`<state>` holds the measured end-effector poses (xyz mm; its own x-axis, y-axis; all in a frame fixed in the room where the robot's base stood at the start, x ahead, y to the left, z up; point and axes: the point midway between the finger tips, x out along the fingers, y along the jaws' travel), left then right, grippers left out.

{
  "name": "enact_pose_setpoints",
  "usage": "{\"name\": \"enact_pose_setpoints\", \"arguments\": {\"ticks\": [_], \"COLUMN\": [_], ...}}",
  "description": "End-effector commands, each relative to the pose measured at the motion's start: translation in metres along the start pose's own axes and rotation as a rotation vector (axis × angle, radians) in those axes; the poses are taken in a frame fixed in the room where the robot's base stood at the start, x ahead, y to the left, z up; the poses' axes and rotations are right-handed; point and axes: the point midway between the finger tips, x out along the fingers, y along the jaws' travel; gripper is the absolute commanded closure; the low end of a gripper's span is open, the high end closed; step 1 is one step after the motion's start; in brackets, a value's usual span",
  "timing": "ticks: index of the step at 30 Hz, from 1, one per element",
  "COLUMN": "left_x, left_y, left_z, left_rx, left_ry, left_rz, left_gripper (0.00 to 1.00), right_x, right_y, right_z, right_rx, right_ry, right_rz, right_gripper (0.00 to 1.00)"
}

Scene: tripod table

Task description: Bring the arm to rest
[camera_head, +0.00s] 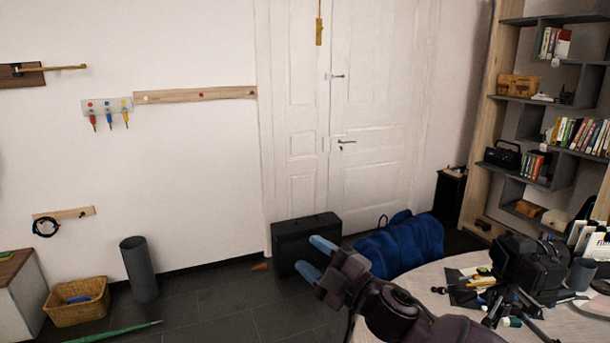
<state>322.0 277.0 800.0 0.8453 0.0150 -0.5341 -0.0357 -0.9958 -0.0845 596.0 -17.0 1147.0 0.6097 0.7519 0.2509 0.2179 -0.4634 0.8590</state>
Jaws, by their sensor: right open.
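My right gripper (315,259) is in the lower middle of the head view, with its two blue fingers spread apart and nothing between them. My right arm comes up from the bottom edge, over the left edge of the round table (435,276). The fingers point left and show in front of a black case (290,236) on the floor. I cannot tell how far the case is from them. My left gripper is not in view.
A blue bag (405,245) lies on the floor behind the table. Black gear (530,262) crowds the table's right side. A wicker basket (77,302), grey bin (139,270) and green umbrella (113,333) are at lower left. Shelves (550,100) stand right.

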Motion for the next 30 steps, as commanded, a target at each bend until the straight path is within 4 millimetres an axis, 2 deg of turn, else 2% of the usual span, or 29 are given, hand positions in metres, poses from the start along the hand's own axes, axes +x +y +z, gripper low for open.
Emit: {"name": "enact_pose_setpoints", "arguments": {"ticks": [3, 8, 15, 23, 30], "left_x": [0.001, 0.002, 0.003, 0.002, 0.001], "left_y": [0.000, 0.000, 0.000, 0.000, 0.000], "left_z": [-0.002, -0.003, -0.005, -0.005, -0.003], "left_rx": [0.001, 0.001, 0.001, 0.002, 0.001], "left_ry": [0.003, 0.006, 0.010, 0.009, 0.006], "left_rz": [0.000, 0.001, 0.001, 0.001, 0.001], "left_gripper": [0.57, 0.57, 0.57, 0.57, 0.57], "right_x": [-0.030, -0.078, -0.166, -0.275, -0.380], "right_y": [-0.010, -0.030, -0.074, -0.128, -0.185], "right_z": [0.028, 0.062, 0.099, 0.112, 0.100], "right_rx": [0.135, 0.312, 0.591, 0.836, 0.942], "right_ry": [-0.158, -0.354, -0.609, -0.829, -1.048], "right_rz": [0.068, 0.125, 0.196, 0.301, 0.368], "right_gripper": [0.52, 0.52, 0.52, 0.52, 0.52]}}
